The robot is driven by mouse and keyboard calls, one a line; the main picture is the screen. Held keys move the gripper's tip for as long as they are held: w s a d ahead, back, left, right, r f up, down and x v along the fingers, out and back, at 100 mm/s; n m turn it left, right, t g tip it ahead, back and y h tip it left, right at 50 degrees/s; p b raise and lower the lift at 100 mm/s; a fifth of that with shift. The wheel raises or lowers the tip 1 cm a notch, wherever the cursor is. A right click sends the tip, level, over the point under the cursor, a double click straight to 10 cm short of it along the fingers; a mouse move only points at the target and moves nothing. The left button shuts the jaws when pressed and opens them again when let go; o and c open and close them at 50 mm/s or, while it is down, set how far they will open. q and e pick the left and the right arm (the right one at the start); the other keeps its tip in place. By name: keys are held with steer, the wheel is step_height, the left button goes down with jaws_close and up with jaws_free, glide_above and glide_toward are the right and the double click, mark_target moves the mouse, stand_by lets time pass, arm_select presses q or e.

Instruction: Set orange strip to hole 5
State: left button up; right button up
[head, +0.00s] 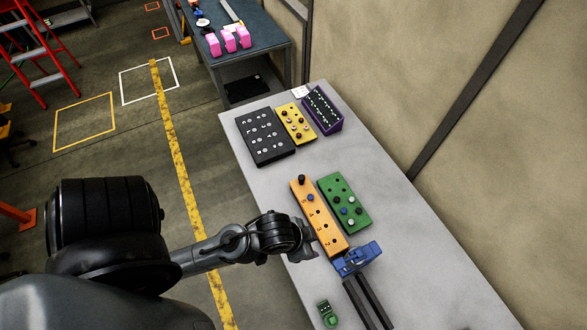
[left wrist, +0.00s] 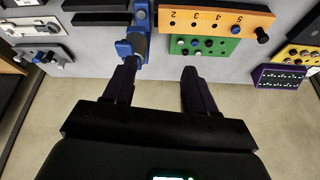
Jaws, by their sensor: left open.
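The orange strip (head: 322,222) lies lengthwise on the grey table, with a black knob (head: 301,180) at its far end and a row of small holes. It also shows at the top of the left wrist view (left wrist: 198,18), where printed digits such as 2 and 5 are visible. A blue clamp-like block (head: 357,259) stands at the strip's near end, on dark rails (head: 368,302). My left gripper (head: 306,242) is beside the strip's near left side in the head view. In the left wrist view its fingers (left wrist: 158,88) are apart with nothing between them. My right gripper is not seen.
A green block with pegs (head: 343,203) lies just right of the orange strip. Black (head: 265,137), yellow (head: 296,124) and purple (head: 323,111) blocks sit farther back. A small green part (head: 327,313) lies near the front edge. The table's right side is clear.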

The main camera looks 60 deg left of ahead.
arm_select(q)
step_height(320, 180, down, 2)
steer(key=w+d+f+m, duration=0.1)
steer(key=w+d, duration=0.1)
steer(key=m+g+h+b, duration=0.25)
steer(key=m+b, duration=0.35)
steer(key=b, duration=0.4)
glide_toward(301, 177)
steer(key=shift+t+h, duration=0.25)
steer(key=shift+t, duration=0.2)
steer(key=x, duration=0.7)
steer(key=shift+s+a+f, duration=0.15)
steer(key=shift+s, duration=0.15)
steer(key=shift+w+f, duration=0.2)
steer(key=shift+f, duration=0.55)
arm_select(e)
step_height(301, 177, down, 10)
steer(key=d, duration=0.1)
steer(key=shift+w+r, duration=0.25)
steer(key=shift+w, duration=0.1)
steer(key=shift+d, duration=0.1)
